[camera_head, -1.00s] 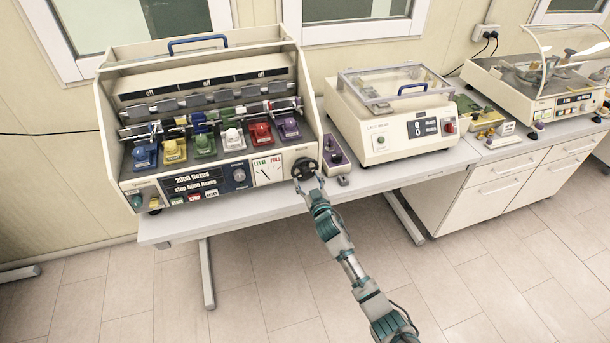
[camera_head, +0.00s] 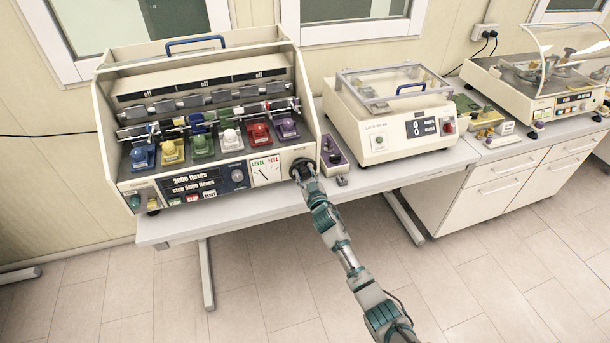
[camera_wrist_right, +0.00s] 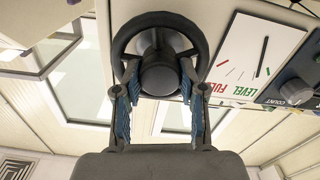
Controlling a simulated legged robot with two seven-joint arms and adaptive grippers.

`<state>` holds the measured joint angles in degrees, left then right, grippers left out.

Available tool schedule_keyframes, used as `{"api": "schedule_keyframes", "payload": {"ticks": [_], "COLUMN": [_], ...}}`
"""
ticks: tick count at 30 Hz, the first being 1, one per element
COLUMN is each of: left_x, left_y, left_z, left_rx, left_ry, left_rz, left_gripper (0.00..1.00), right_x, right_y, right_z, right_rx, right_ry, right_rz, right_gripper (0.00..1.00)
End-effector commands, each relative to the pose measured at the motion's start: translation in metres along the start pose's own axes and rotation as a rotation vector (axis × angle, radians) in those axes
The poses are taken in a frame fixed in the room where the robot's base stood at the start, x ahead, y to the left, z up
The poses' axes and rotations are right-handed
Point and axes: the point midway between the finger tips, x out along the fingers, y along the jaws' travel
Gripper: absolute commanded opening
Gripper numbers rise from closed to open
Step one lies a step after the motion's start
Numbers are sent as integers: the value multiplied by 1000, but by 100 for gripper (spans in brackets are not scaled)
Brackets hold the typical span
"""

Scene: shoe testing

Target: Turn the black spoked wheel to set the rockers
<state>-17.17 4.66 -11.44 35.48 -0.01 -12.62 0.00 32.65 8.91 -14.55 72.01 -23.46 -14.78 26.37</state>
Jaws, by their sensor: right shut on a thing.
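The black spoked wheel (camera_wrist_right: 121,42) is on the front panel of the cream flexing machine (camera_head: 125,150), at its right end. In the head view my right gripper (camera_head: 302,170) covers most of it. In the right wrist view my right gripper (camera_wrist_right: 160,80) has its two fingers on either side of the wheel's dark hub, shut on the wheel inside its lower rim. Beside the wheel is a white LEVEL/FULL dial (camera_head: 266,172) with a dark needle, a green mark and a red mark. Several coloured shoe-like pieces (camera_head: 202,146) sit in a row on the machine. My left gripper is not in view.
A purple-topped small box (camera_head: 335,158) stands close right of the wheel. A second cream machine (camera_head: 385,150) with a clear lid is further right on the table (camera_head: 222,224). The floor in front is clear.

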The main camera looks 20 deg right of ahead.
Motion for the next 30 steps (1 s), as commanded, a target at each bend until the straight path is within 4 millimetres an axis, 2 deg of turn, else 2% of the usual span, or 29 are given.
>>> {"api": "schedule_keyframes", "payload": {"ticks": [11, 30], "left_x": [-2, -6], "left_y": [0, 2], "left_z": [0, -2], "left_rx": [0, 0], "left_ry": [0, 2], "left_rz": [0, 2], "left_gripper": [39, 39], "right_x": [1, 1], "right_y": [-1, -3], "right_z": [-4, -3], "right_rx": [-119, -656], "right_ry": [6, 8], "right_rz": [-1, 0], "right_gripper": [6, 6]}}
